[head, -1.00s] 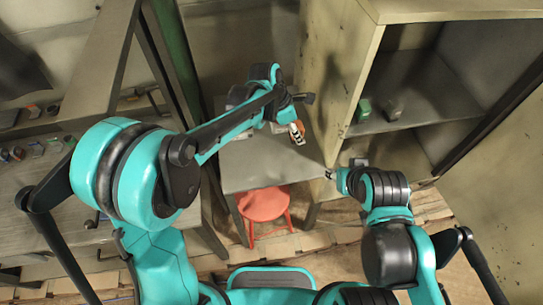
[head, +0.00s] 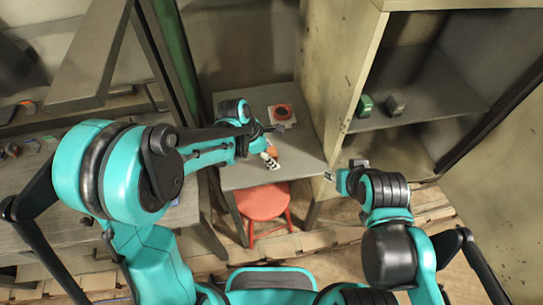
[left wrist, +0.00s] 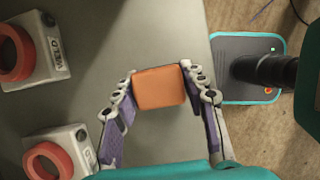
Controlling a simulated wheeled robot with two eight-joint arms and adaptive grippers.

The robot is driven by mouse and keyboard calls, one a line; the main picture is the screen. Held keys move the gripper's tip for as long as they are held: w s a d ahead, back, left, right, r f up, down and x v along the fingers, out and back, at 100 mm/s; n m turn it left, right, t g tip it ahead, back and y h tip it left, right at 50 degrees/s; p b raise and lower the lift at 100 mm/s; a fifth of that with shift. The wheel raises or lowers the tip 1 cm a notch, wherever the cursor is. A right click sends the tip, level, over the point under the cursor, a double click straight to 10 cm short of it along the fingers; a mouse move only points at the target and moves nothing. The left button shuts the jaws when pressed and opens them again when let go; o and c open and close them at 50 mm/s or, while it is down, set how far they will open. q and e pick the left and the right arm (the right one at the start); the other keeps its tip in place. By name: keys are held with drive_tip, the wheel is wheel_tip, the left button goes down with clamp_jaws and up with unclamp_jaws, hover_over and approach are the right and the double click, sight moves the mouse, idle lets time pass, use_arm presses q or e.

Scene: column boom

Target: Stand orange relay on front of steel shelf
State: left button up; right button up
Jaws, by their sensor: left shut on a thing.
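The orange relay (left wrist: 158,87) is a block held between the two fingers of my left gripper (left wrist: 160,84) in the left wrist view. In the head view the relay shows as a small orange patch (head: 273,154) by the left gripper (head: 269,159), over the grey table (head: 240,177). The steel shelf appears to be the grey shelf board (head: 440,115) in the open cabinet on the right, apart from both grippers. My right gripper (head: 329,176) is near the table's right corner; its fingers are too small to read.
A green block (head: 365,106) and a grey block (head: 395,104) stand on the shelf board. The cabinet's side wall (head: 338,75) separates table and shelf.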

use_arm(q)
drive_tip(key=shift+f, duration=0.1)
drive_tip(key=o, duration=1.2)
